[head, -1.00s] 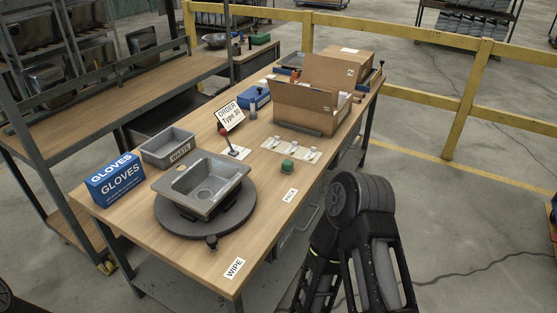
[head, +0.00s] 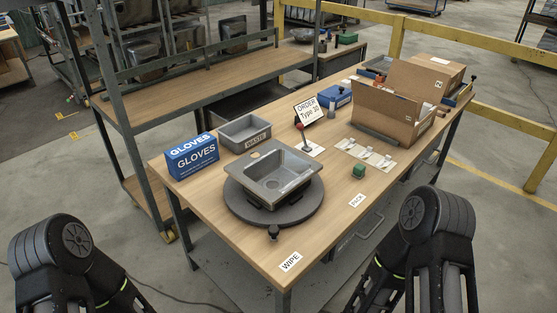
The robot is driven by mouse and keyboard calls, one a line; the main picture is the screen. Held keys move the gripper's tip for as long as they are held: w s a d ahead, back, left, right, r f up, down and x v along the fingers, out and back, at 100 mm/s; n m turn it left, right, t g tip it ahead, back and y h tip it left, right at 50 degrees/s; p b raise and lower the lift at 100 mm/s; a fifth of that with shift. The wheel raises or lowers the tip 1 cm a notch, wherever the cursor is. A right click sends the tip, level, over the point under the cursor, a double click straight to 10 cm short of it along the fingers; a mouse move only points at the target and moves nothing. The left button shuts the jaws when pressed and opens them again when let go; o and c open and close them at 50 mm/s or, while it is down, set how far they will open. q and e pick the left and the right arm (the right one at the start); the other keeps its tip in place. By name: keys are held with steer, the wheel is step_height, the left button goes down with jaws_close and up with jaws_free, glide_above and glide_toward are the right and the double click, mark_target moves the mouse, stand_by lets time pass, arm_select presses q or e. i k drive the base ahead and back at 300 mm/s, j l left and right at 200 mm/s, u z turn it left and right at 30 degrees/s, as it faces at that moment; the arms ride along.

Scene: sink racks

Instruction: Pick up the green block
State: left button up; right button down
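The small green block (head: 359,171) sits on the wooden table (head: 240,246), right of the metal sink and just behind the "PICK" label (head: 357,200). Nothing touches it. Both my arms show at the bottom of the head view, one at the left and one at the right, in front of the table. Their visible parts are black links; neither gripper can be seen in this view.
A metal sink (head: 262,188) rests on a dark round turntable (head: 236,206). A grey waste bin (head: 231,142), a blue gloves box (head: 187,166), an order sign (head: 308,110) and a white strip with small parts (head: 366,152) stand around. An open cardboard box (head: 378,118) is behind the block.

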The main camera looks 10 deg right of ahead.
mark_target(360, 169)
steer(key=u, duration=0.35)
steer(key=l+u, duration=0.45)
steer(key=l, duration=0.3)
steer(key=k+l+u, duration=0.1)
steer(key=l+u, duration=0.35)
steer(key=l, duration=0.25)
steer(key=k+l, duration=0.1)
steer(key=l, duration=0.6)
steer(key=k+l, duration=0.15)
steer(key=l, duration=0.2)
steer(key=k+l+u, duration=0.1)
steer(key=l, duration=0.25)
